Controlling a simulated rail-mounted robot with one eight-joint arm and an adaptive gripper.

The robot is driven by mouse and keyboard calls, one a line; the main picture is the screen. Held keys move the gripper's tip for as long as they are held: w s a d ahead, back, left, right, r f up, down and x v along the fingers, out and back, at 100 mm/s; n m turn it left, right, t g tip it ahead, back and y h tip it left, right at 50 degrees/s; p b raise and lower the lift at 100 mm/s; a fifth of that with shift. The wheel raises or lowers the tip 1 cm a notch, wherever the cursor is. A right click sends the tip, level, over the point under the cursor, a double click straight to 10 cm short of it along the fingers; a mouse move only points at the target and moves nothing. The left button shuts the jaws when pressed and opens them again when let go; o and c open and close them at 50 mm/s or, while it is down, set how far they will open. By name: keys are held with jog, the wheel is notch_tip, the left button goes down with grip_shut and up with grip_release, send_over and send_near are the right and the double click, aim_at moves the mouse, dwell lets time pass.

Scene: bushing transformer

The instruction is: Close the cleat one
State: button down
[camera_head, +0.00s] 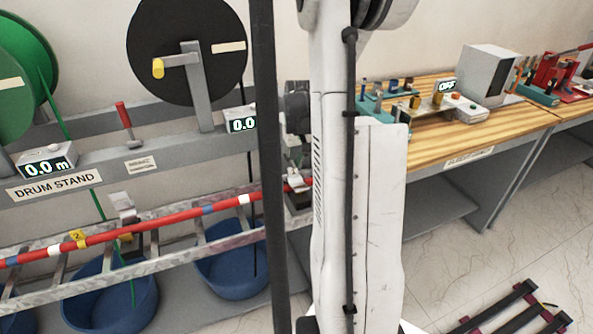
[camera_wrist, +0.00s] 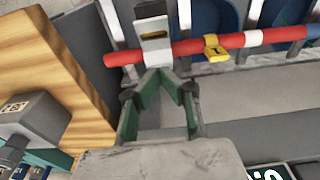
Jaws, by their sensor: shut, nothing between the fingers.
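Cleat one (camera_wrist: 153,42), a pale grey metal clamp with a dark slot, is at the top centre of the wrist view. The red cable (camera_wrist: 190,46) runs across there and is covered where the cleat crosses it. A yellow tag marked 1 (camera_wrist: 215,48) is on the cable just right of the cleat. My gripper (camera_wrist: 159,73) has green fingers, which meet at the tips just below the cleat with nothing between them. I cannot tell whether the tips touch it, or whether its flap is fully down. In the head view my arm partly hides this area.
A second cleat (camera_head: 123,208) stands on the ladder tray (camera_head: 190,256) near a yellow tag 2 (camera_head: 78,238). Blue bins (camera_head: 110,300) lie below. The drum stand (camera_head: 160,152) is behind, and a wooden bench (camera_head: 440,132) with devices is at right.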

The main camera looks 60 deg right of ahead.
notch_tip(320, 180, up, 7)
send_over(297, 183)
jog(key=s+a, duration=0.1)
jog(key=b, duration=0.2)
jog(key=f, duration=0.8)
jog(key=w+f, duration=0.1)
jog(key=f, duration=0.3)
jog(key=shift+d, duration=0.35)
jog(key=shift+s+a+f, duration=0.15)
jog(key=shift+s+f, duration=0.1)
jog(key=shift+f, duration=0.45)
